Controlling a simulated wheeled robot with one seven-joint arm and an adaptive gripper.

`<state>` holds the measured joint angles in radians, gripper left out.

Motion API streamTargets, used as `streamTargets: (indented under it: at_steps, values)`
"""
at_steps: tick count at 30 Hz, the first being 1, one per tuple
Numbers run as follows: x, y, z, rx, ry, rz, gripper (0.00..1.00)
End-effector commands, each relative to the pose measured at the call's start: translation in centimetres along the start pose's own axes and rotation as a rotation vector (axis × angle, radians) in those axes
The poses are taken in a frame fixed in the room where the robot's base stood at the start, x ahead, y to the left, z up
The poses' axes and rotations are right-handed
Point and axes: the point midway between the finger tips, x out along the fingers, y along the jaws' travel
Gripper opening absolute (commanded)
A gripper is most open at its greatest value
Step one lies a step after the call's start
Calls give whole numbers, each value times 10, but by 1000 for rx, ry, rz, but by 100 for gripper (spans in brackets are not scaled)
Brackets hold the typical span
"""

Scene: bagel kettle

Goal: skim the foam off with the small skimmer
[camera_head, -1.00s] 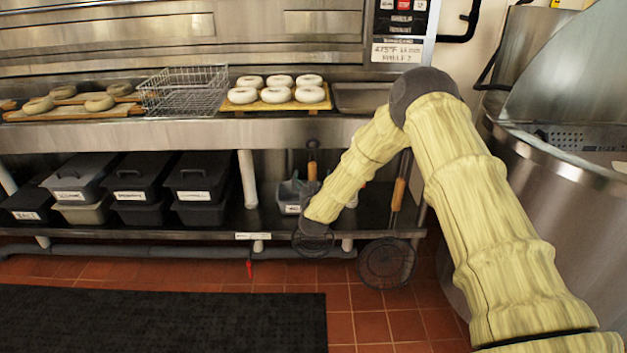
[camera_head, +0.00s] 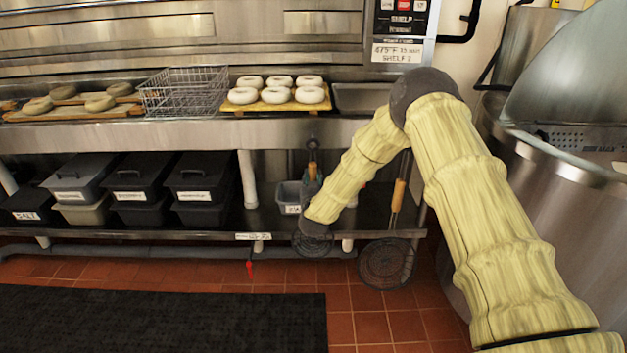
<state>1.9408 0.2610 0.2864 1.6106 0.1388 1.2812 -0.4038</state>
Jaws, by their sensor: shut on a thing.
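The small skimmer (camera_head: 312,241) hangs at the front of the steel shelf, its round dark mesh low and its handle upright. My gripper (camera_head: 312,178) is at the skimmer's handle, shut on it, partly hidden behind my yellow-sleeved forearm. A larger skimmer (camera_head: 387,264) with an orange wooden handle (camera_head: 398,195) hangs to the right, apart from my gripper. The big steel kettle (camera_head: 540,190) stands at the right, its rim and part of a raised lid showing. No foam can be made out inside it.
Bagels on a board (camera_head: 275,105), a wire basket (camera_head: 184,92) and a sunken tray (camera_head: 361,97) sit on the counter above. Black lidded bins (camera_head: 130,190) and a small grey bin (camera_head: 289,196) stand on the lower shelf. The tiled floor in front is clear beside a black mat (camera_head: 160,320).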

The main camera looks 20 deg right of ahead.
Motion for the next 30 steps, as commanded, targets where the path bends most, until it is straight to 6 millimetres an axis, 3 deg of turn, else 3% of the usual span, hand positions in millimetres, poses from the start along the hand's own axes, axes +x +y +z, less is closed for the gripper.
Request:
streamTargets:
  at_steps: [19, 30]
  values:
    - [0, 0, -12, 0, 1, 0, 0]
    - [-13, 0, -13, -1, 1, 0, 0]
